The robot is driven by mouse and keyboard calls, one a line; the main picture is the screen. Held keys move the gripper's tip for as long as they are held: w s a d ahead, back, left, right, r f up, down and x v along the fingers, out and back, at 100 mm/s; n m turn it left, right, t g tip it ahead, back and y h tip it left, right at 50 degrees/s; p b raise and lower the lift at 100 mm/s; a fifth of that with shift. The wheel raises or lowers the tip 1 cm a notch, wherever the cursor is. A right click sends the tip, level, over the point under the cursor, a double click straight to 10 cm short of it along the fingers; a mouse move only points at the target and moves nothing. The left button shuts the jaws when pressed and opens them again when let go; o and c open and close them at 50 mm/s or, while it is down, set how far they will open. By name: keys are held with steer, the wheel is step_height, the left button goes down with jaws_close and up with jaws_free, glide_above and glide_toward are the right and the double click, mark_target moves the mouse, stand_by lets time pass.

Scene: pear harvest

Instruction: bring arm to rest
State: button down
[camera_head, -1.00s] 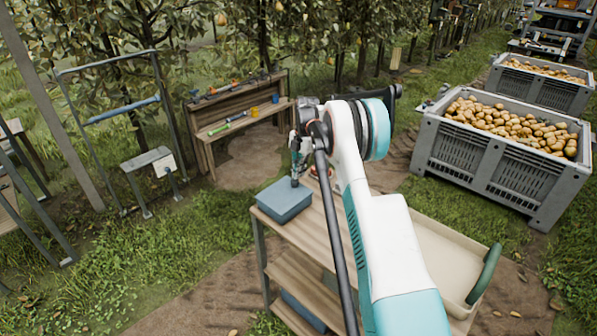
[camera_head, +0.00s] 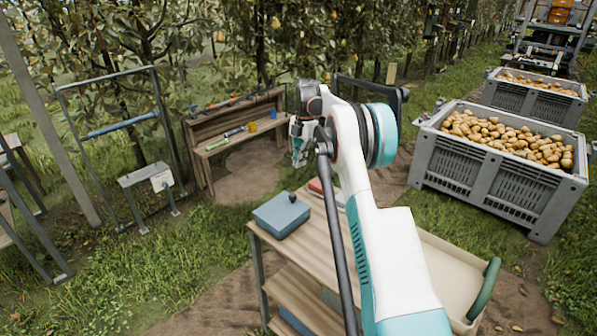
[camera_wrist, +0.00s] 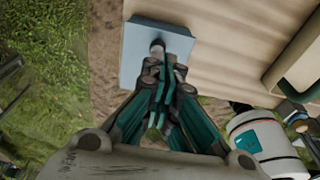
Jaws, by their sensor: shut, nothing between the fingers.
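My arm (camera_head: 385,240) reaches up and forward over a wooden cart (camera_head: 290,252) in the head view. My gripper (camera_head: 300,155) hangs at its far end, above and beyond the cart's back edge, small in this view. In the wrist view my gripper (camera_wrist: 160,85) has its fingers together with nothing between them. A blue-grey box (camera_head: 281,215) with a dark knob on its lid lies on the cart's left end. The box also shows beyond the fingertips in the wrist view (camera_wrist: 133,50), with the knob partly behind them.
A wooden workbench (camera_head: 200,138) with tools stands behind the cart. Grey bins (camera_head: 487,178) full of pears stand at the right. A cream tray (camera_head: 450,268) with a green handle is at the cart's right. A metal frame (camera_head: 170,120) stands at the left. Grass lies between.

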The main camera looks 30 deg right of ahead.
steer(key=shift+d+r, duration=0.1)
steer(key=shift+r, duration=0.4)
steer(key=shift+r, duration=0.1)
steer(key=s+a+r+m+t+h+b, duration=0.1)
steer(key=s+a+r+m+t+b, duration=0.1)
steer(key=s+a+r+m, duration=0.5)
steer(key=s+a+r+m+t+b, duration=0.15)
steer(key=s+a+r+m, duration=0.25)
steer(key=s+a+r, duration=0.7)
steer(key=s+a+f+m+t+b, duration=0.1)
steer(key=s+a+f+m, duration=0.1)
steer(key=s+a, duration=0.25)
steer(key=s+a+f+m+b, duration=0.1)
steer(key=s+a+f+m, duration=0.2)
steer(key=s+a, duration=0.15)
steer(key=s+f+m+t, duration=0.1)
steer(key=s+f, duration=0.3)
steer(key=s, duration=0.4)
steer(key=s+f+m+t, duration=0.2)
steer(key=s+f+m, duration=0.1)
steer(key=s, duration=0.5)
steer(key=shift+a+f+m+h, duration=0.3)
steer(key=shift+f+m+h, duration=0.1)
steer(key=shift+m, duration=0.4)
